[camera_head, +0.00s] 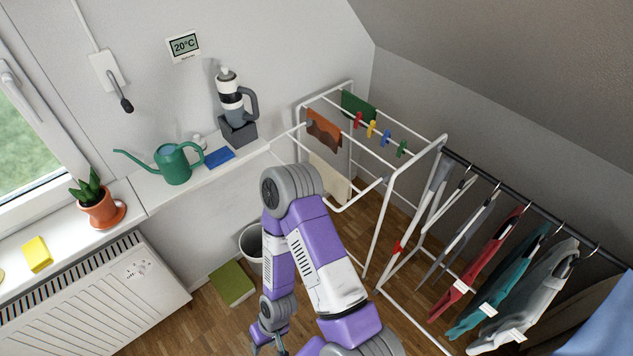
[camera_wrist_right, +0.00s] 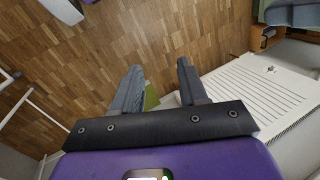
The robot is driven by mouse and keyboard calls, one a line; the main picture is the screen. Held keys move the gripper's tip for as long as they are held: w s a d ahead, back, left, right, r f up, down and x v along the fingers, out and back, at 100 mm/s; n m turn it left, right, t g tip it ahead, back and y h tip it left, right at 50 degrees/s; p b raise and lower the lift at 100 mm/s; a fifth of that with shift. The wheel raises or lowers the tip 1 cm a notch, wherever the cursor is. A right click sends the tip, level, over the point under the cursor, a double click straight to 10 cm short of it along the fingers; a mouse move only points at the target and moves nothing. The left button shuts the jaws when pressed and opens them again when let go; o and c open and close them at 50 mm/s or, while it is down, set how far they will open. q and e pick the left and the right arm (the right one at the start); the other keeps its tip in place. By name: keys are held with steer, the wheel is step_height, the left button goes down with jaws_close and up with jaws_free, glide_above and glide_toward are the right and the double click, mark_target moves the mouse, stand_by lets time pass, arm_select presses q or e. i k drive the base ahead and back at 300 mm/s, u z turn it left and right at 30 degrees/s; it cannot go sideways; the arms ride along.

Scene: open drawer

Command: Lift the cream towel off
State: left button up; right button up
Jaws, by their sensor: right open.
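The cream towel (camera_head: 331,180) hangs low on the white drying rack (camera_head: 375,232), near the wall, in the head view. My purple right arm covers part of the area in front of it. My right gripper (camera_head: 268,346) is at the bottom of the head view, low over the wooden floor and well apart from the towel. In the right wrist view the two fingers of this gripper (camera_wrist_right: 160,68) are spread, with nothing between their tips but floor behind. The towel cannot be made out in the wrist view. My left gripper is not in view.
A brown cloth (camera_head: 323,130), a green cloth (camera_head: 358,106) and several coloured pegs are on the rack. A clothes rail (camera_head: 535,206) stands at right. A bin (camera_head: 252,243) and green box (camera_head: 231,284) are on the floor. The radiator (camera_head: 100,300) is at left.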

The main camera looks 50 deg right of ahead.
mark_target(334, 183)
steer(key=u, duration=0.05)
steer(key=k, duration=0.15)
steer(key=z, duration=0.95)
